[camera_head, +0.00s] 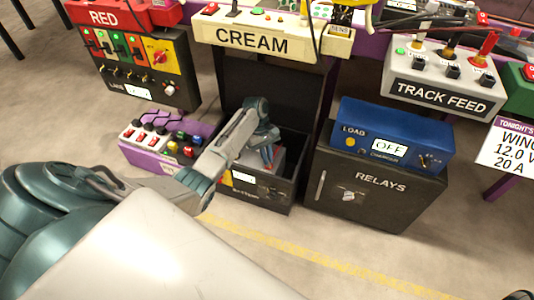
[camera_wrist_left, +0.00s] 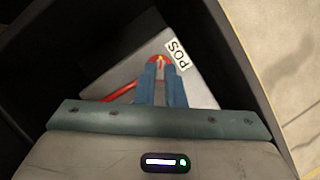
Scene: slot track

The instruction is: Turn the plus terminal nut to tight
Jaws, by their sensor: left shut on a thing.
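My left gripper (camera_head: 267,156) reaches down into an open black battery box (camera_head: 262,192) below the CREAM panel. In the left wrist view my left gripper (camera_wrist_left: 159,66) has its two blue fingers close together, shut on the plus terminal nut (camera_wrist_left: 158,59), of which only a small red and brassy part shows between the tips. The nut stands on the grey battery (camera_wrist_left: 205,92), beside a white POS label (camera_wrist_left: 177,54). A red cable (camera_wrist_left: 122,93) runs to the left from the terminal. How tight the nut is cannot be seen. My right gripper is not in view.
The box's raised lid stands behind my gripper. A dark RELAYS cabinet (camera_head: 375,195) with a blue LOAD unit (camera_head: 392,135) reading OFF is close on the right. A purple switch panel (camera_head: 165,140) is close on the left. The floor in front is clear.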

